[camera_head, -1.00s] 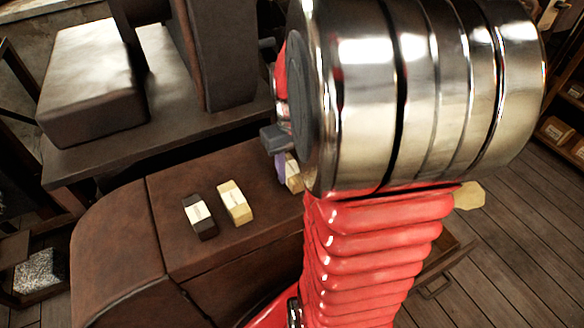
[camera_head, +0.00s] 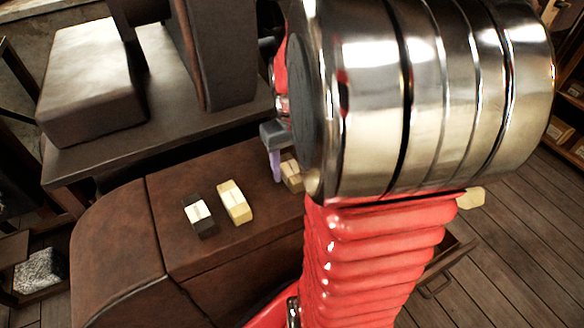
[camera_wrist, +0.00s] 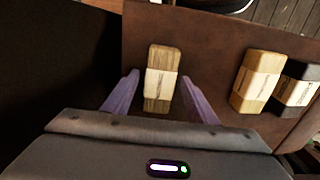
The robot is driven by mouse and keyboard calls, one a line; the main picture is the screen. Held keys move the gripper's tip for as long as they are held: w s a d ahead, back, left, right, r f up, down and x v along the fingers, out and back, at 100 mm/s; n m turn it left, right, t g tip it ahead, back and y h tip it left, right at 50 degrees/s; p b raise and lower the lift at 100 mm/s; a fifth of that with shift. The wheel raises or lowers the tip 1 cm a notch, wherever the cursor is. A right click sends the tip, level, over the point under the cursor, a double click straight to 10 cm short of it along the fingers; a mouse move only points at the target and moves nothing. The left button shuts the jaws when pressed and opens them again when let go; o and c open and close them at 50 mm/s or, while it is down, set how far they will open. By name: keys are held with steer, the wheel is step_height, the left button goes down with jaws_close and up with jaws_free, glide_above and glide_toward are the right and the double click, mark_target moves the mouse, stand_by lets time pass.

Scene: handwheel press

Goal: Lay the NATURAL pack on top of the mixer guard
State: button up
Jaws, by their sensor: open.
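Three wrapped packs lie on a brown, flat-topped housing (camera_head: 240,255). The tan, wood-coloured pack (camera_wrist: 159,62) with a pale band is in the middle of the wrist view. In the head view this pack (camera_head: 291,174) is partly hidden by my arm. A yellow pack (camera_head: 234,202) and a dark pack (camera_head: 201,216) lie to its left there. The labels are too small to read, so I cannot tell which is NATURAL. My gripper (camera_wrist: 160,78) is open, its purple fingers on either side of the tan pack, with gaps. I cannot tell which part is the mixer guard.
A dark machine bed (camera_head: 150,155) with a large grey-brown block (camera_head: 90,85) stands behind the packs. My arm covers much of the head view's right side. An open drawer (camera_head: 445,265) juts out at the lower right over the wooden floor.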

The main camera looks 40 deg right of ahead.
mark_target(291, 169)
step_height(291, 169, up, 11)
stand_by(0.4)
steer(key=shift+a, duration=0.1)
stand_by(0.4)
steer(key=s+a+n+t, duration=0.3)
steer(key=s+a+t, duration=0.1)
steer(key=a, duration=1.8)
steer(key=shift+r+t, duration=0.3)
steer(key=shift+t, duration=0.5)
